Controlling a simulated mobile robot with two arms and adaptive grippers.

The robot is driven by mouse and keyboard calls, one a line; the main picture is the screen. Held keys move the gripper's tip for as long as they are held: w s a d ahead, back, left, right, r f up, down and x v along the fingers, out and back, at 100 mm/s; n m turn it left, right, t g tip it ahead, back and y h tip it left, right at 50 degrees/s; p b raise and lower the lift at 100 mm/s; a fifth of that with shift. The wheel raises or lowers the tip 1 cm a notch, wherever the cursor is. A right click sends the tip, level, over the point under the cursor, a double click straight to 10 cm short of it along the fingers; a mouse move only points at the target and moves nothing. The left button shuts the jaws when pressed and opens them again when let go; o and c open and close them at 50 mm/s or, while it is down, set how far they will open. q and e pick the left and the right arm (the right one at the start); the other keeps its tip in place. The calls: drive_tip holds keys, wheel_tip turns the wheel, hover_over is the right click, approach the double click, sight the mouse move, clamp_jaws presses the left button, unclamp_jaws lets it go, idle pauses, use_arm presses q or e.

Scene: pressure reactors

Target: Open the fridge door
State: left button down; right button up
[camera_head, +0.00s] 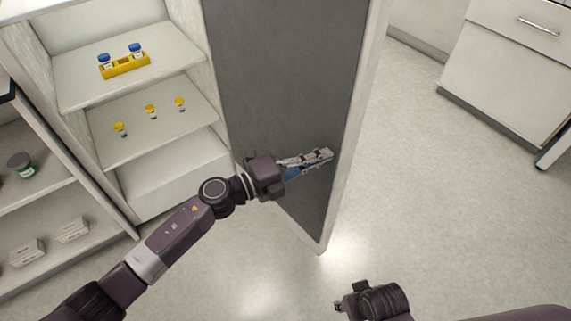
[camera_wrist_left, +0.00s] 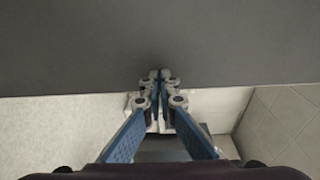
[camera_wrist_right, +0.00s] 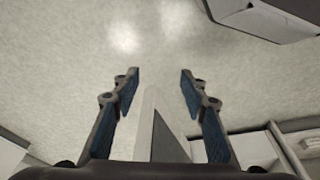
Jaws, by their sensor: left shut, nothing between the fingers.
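The fridge door (camera_head: 285,90) stands swung open, with its dark inner panel facing the shelves and a pale edge on its right. The fridge interior (camera_head: 130,80) shows at the upper left, with white shelves. My left gripper (camera_head: 328,155) is shut and empty, in front of the dark panel near its free edge. In the left wrist view its fingertips (camera_wrist_left: 158,76) meet close by the dark panel (camera_wrist_left: 160,40); I cannot tell whether they touch it.
A yellow rack (camera_head: 125,66) with blue-capped vials and several yellow-capped vials (camera_head: 151,111) stand on the fridge shelves. Another shelf unit (camera_head: 40,205) is at the left. A white cabinet (camera_head: 505,80) stands at the upper right. The floor (camera_head: 440,190) right of the door is clear.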

sight(338, 146)
use_arm(q)
drive_tip(key=shift+n+t+y, duration=0.4)
drive_tip(key=shift+n+t, duration=0.2)
drive_tip(key=shift+t, duration=0.2)
drive_tip(key=x, duration=0.5)
drive_tip(key=shift+w+d, duration=0.1)
drive_tip(key=shift+w, duration=0.25)
drive_tip(key=w+d+n+t+y+b, duration=0.1)
drive_tip(key=w+d+n+t, duration=0.1)
drive_tip(key=w+d, duration=0.3)
drive_tip(key=shift+w+d+t+y, duration=0.3)
drive_tip(key=shift+d, duration=0.3)
use_arm(e)
drive_tip(key=shift+w+r, duration=0.15)
drive_tip(key=shift+r, duration=1.85)
use_arm(q)
drive_tip(key=shift+a, duration=0.1)
